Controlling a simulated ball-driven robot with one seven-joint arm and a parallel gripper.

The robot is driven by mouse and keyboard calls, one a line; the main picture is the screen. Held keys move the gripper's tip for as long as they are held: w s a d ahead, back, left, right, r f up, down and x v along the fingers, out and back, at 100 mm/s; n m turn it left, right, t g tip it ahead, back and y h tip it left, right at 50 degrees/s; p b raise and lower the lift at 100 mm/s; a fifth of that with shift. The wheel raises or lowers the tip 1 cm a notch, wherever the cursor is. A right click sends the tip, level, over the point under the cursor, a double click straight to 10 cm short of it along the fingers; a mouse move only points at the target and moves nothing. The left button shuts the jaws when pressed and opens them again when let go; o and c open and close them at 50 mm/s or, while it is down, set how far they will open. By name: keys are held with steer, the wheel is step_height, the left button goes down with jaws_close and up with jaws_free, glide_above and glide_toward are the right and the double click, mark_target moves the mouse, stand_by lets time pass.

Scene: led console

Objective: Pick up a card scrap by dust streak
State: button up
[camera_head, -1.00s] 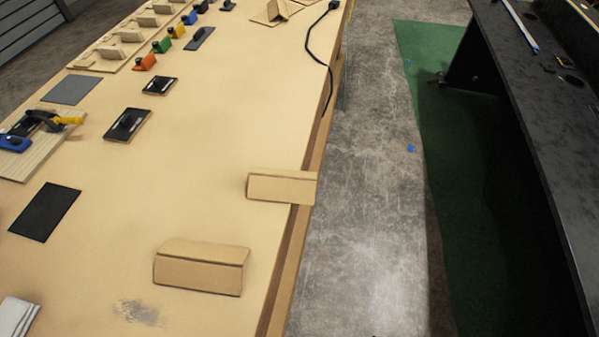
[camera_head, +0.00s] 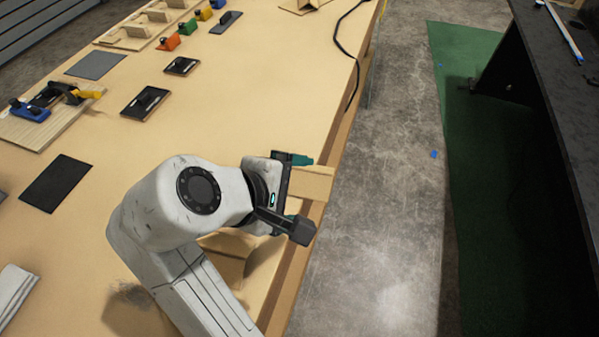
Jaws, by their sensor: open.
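The folded tan card scrap by the dust streak (camera_head: 229,244) lies on the table near its right edge, partly hidden behind my arm. The grey dust streak (camera_head: 127,294) is to its left on the tabletop, partly covered by my arm and its shadow. A second folded tan card scrap (camera_head: 318,183) lies at the table's right edge, overhanging it a little, and is partly hidden by my gripper. My gripper (camera_head: 300,196) is open, with its fingers over the area of this second scrap, up and right of the first one.
A black sheet (camera_head: 56,184), black-handled pads (camera_head: 145,102) and a wooden board with clamps (camera_head: 30,132) are on the table's left half. A black cable (camera_head: 352,62) hangs over the right edge. The table's middle is clear. A dark bench (camera_head: 545,110) stands across the aisle.

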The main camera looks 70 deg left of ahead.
mark_target(327, 183)
steer(key=x, duration=0.9)
steer(key=shift+w+a+f+p, duration=0.25)
steer(key=shift+p, duration=0.05)
steer(key=c, duration=1.1)
steer(key=shift+r, duration=0.15)
steer(key=shift+r, duration=0.55)
steer(key=d+p+v, duration=0.1)
steer(key=p+v, duration=0.1)
steer(key=v, duration=0.4)
steer(key=d+p+v, duration=0.1)
steer(key=p+v, duration=0.1)
steer(key=v, duration=0.4)
steer(key=d+f+p+v, duration=0.1)
steer(key=p+v, duration=0.1)
steer(key=v, duration=0.4)
steer(key=shift+w+d, duration=0.2)
steer(key=shift+d, duration=0.05)
